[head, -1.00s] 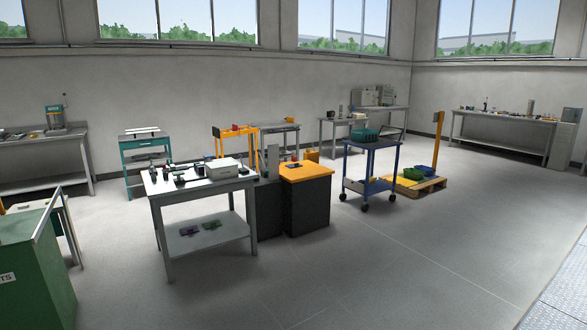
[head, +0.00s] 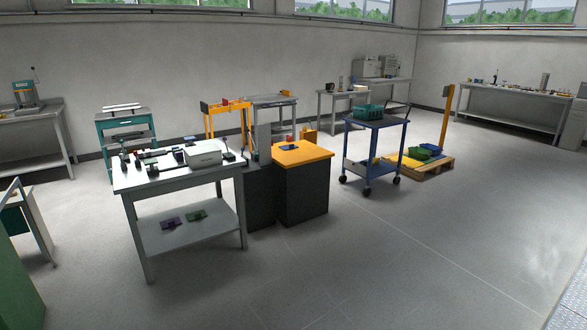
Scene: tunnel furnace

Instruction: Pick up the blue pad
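A small dark blue flat item (head: 289,147), which looks like the blue pad, lies on the orange top (head: 313,154) of a dark cabinet in the middle of the head view. It is too small to make out in detail. Neither of my grippers is in view.
A grey table (head: 130,183) with instruments and a lower shelf stands left of the cabinet (head: 302,192). A blue cart (head: 376,124) with a green crate (head: 369,112) stands to the right, before a pallet (head: 437,166). The floor in front and to the right is clear.

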